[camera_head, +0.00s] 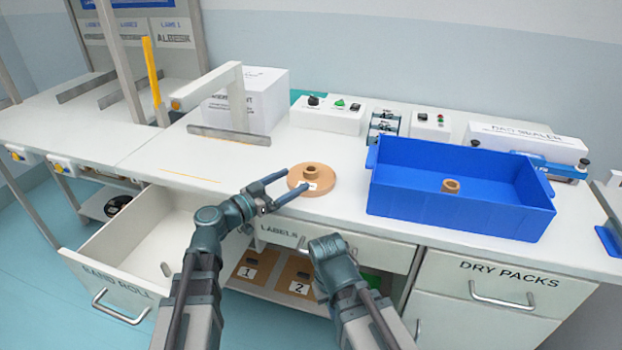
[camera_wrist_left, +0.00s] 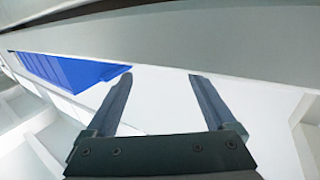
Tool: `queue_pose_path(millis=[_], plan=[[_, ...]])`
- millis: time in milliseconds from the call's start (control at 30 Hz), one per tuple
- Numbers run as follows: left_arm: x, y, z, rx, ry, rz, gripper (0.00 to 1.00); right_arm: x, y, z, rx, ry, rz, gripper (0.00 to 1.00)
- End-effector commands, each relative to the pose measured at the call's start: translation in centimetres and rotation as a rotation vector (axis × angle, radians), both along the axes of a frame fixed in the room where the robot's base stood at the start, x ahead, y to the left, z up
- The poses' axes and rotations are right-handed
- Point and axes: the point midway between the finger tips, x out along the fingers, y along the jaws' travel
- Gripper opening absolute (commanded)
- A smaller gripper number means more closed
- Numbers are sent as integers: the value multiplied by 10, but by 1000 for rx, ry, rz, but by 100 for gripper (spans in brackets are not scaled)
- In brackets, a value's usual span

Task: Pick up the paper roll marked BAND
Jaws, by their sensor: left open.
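A flat brown paper roll (camera_head: 323,180) with a raised core and a small white label lies on the white worktop; I cannot read the label. My left gripper (camera_head: 297,180) is open at the roll's left front edge. Its fingertips overlap the roll's edge in the head view, and I cannot tell whether they touch it. In the left wrist view the open fingers (camera_wrist_left: 158,80) have nothing between them, and the roll does not show. My right arm is at the front middle, but its fingers do not show.
A blue bin (camera_head: 455,218) with a small brown ring (camera_head: 450,186) stands right of the roll. A drawer (camera_head: 110,273) marked BAND ROLL is open at the left front. A white box (camera_head: 268,95) and control boxes (camera_head: 327,115) stand behind. Bare worktop lies left of the roll.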

Motion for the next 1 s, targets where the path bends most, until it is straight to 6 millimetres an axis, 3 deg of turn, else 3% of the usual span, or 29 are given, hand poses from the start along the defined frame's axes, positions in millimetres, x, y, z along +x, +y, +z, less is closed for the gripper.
queue_pose_path(millis=[167,433,700,1000], plan=[[7,-7,0,0,0,-2,89,0,0,0,0,0,0,0],[34,-34,0,0,0,-3,89,0,0,0,0,0,0,0],[36,-37,0,0,0,1,89,0,0,0,0,0,0,0],[36,-37,0,0,0,0,35,0,0,0,0,0,0,0]])
